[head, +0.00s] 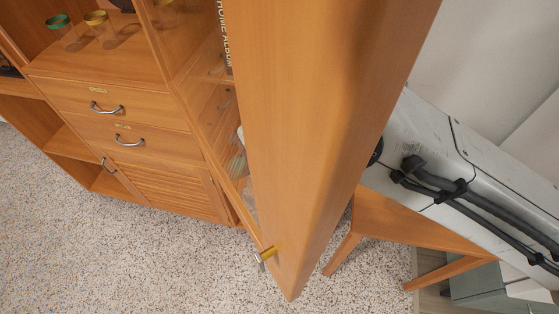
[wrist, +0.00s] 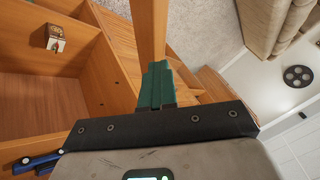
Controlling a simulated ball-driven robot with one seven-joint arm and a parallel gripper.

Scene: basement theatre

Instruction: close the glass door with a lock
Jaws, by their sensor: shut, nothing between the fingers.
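A wooden cabinet (head: 130,80) fills the left of the head view. A large wooden panel (head: 320,130), which seems to be the open door's frame, stands out towards me. A metal and yellow lock fitting (head: 265,256) sits by its lower edge. I cannot clearly make out the door's glass. In the wrist view, my gripper (wrist: 158,68) has its green fingers shut and empty. Their tips are at or very near an upright wooden bar (wrist: 150,30); contact is unclear. The gripper is hidden behind the panel in the head view.
Drawers with metal handles (head: 105,107) and glass jars (head: 60,30) are at the left. A wooden stool or table (head: 420,222) stands beyond the panel at the right. The speckled floor (head: 150,260) is open in front. A beige sofa (wrist: 265,30) shows in the wrist view.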

